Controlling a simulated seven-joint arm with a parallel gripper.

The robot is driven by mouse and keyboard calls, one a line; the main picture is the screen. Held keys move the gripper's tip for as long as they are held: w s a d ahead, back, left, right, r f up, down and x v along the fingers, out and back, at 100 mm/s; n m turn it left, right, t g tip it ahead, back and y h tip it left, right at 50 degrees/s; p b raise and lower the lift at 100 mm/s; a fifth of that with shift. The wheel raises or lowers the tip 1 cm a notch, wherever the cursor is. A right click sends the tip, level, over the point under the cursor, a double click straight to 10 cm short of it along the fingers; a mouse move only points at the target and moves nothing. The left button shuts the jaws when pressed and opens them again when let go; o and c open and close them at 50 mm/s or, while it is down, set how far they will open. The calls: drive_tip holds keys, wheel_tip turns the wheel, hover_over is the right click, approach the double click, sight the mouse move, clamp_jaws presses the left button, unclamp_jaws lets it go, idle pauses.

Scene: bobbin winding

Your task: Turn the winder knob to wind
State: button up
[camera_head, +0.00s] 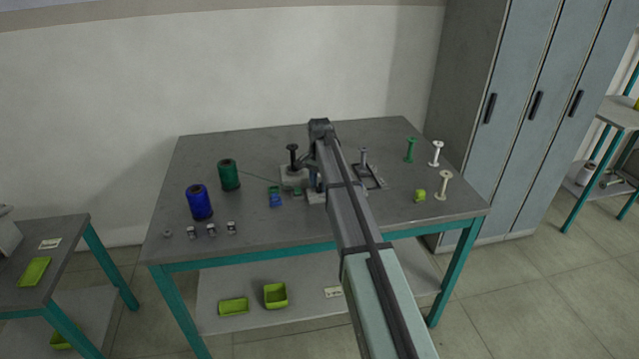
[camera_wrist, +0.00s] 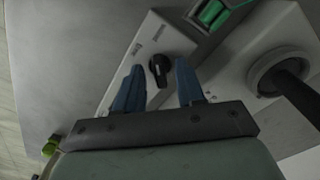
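The winder (camera_head: 291,175) is a light grey machine on the table, partly hidden behind my arm. In the wrist view its black knob (camera_wrist: 159,70) sits on a light panel (camera_wrist: 150,38) with small labels. My gripper (camera_wrist: 160,64) has two blue fingers, one on each side of the knob. Gaps show between both fingers and the knob, so it is open. A green part (camera_wrist: 213,13) sits in a dark slot beyond the panel. A black post in a round collar (camera_wrist: 277,72) stands to the right. In the head view the knob is hidden.
A green thread spool (camera_head: 229,175) and a blue spool (camera_head: 199,203) stand left; a thin thread runs from the green one toward the winder. Green (camera_head: 410,150), white (camera_head: 437,153) and cream (camera_head: 443,185) spindles stand right. Small metal pieces (camera_head: 211,230) lie at front left.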

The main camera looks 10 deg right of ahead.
sight(320, 185)
wheel_tip(320, 185, up, 14)
idle(0.6)
drive_tip(key=shift+f, duration=0.15)
drive_tip(key=s+d+f+n+h, duration=0.1)
drive_tip(key=s+f+n+h, duration=0.2)
drive_tip(key=s+f, duration=0.7)
drive_tip(key=s+d+f+n+h, duration=0.25)
drive_tip(key=s+f, duration=0.25)
drive_tip(key=s, duration=0.8)
drive_tip(key=s+a+f+n+g+y, duration=0.1)
drive_tip(key=s+f+g, duration=0.1)
drive_tip(key=s+f, duration=0.85)
drive_tip(key=s+a+f+n+g+y, duration=0.15)
drive_tip(key=s+f, duration=0.45)
drive_tip(key=f, duration=1)
drive_tip(key=s+a+f+g+y, duration=0.1)
drive_tip(key=s+f, duration=0.4)
drive_tip(key=s, duration=0.3)
drive_tip(key=s+a+f+g+y, duration=0.1)
drive_tip(key=s+f, duration=0.4)
drive_tip(key=s, duration=0.3)
drive_tip(key=s+a+f+n+g+y, duration=0.1)
drive_tip(key=s+f, duration=0.4)
drive_tip(key=s, duration=0.3)
drive_tip(key=shift+s, duration=0.4)
